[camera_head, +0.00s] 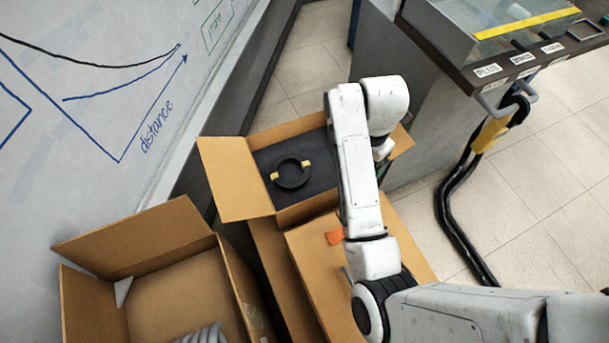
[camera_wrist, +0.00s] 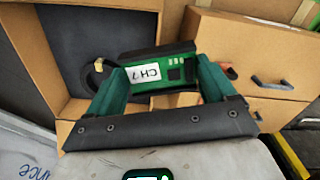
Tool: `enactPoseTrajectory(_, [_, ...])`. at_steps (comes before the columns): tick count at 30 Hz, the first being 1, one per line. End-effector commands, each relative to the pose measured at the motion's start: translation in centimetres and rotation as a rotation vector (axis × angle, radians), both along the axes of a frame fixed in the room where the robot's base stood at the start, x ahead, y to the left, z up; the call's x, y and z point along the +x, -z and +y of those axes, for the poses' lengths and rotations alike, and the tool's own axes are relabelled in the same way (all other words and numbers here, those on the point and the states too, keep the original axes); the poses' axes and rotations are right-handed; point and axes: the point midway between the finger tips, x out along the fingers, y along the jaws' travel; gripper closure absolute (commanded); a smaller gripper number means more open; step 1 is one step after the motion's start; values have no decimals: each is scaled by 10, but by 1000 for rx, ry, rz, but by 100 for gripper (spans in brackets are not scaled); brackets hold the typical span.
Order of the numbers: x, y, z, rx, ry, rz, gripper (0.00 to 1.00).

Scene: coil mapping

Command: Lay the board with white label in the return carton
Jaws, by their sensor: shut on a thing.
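In the wrist view, a green board (camera_wrist: 180,70) with a white label reading "CH 7" (camera_wrist: 143,75) and black edging is held between the green fingers of my gripper (camera_wrist: 160,82). The gripper is shut on it. An open carton lined with dark foam (camera_head: 264,155) stands left of my arm in the head view; it also shows at the left of the wrist view (camera_wrist: 70,45). The board appears beside or over its edge; height is unclear. A second open carton (camera_head: 150,238) stands at lower left. I cannot tell which is the return carton. My arm mostly hides the gripper in the head view.
A black ring with yellow tape (camera_head: 291,173) lies on the foam. The second carton holds a grey corrugated item (camera_head: 205,334). A closed carton (camera_head: 320,270) is under my arm. A whiteboard (camera_head: 90,110) borders the left; a bench (camera_head: 480,75) stands at right.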

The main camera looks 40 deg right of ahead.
Motion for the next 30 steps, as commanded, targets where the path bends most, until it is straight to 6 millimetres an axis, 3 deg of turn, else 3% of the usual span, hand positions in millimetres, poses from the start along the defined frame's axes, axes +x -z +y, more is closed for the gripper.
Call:
enactPoseTrajectory(1, [-4, 10, -1, -3, -38, 2, 45])
enactPoseTrajectory(8, [-1, 22, 0, 5, -98, -2, 45])
enactPoseTrajectory(23, [77, 59, -14, 5, -95, -3, 45])
enactPoseTrajectory(30, [112, 95, -19, 3, -97, -2, 45])
